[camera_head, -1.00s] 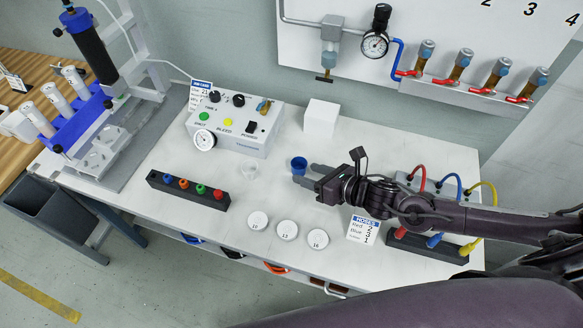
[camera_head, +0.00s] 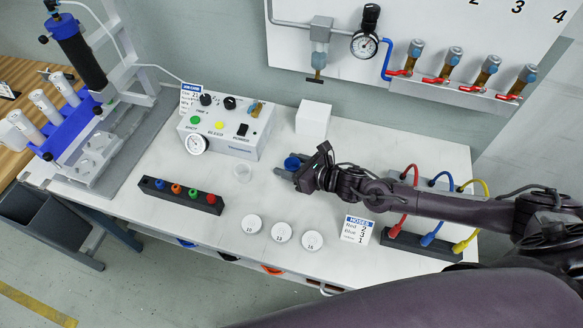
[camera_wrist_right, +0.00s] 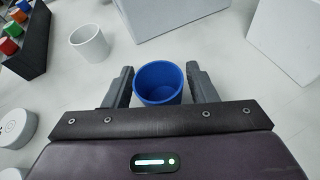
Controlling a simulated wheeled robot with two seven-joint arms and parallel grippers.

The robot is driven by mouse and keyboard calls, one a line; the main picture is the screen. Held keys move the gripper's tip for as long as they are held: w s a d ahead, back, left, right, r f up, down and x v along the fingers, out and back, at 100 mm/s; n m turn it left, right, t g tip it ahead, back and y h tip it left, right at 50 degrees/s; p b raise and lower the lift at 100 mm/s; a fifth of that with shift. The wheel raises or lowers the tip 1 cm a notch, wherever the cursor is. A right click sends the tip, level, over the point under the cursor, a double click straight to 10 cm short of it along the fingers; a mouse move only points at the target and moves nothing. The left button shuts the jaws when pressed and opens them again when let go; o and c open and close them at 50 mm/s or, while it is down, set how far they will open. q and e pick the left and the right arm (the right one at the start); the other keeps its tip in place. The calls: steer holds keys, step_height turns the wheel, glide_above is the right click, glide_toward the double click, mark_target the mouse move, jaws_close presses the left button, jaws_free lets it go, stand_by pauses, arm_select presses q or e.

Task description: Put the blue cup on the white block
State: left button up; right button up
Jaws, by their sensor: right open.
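The blue cup (camera_head: 292,163) stands upright on the white table, partly hidden by my right gripper in the head view. In the right wrist view the blue cup (camera_wrist_right: 159,82) sits between the two open fingers of my right gripper (camera_wrist_right: 160,86), with a small gap on each side. My right gripper also shows in the head view (camera_head: 284,168), low over the table. The white block (camera_head: 313,119) stands behind the cup, beside the control box; it also shows at the upper right of the wrist view (camera_wrist_right: 288,38). My left gripper is not in view.
Several round white lids (camera_head: 281,232), a dark rack with coloured plugs (camera_head: 181,196) and a hose holder (camera_head: 422,243) stand along the front. Table right of the block is clear.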

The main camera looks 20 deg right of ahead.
steer(key=c, duration=0.9)
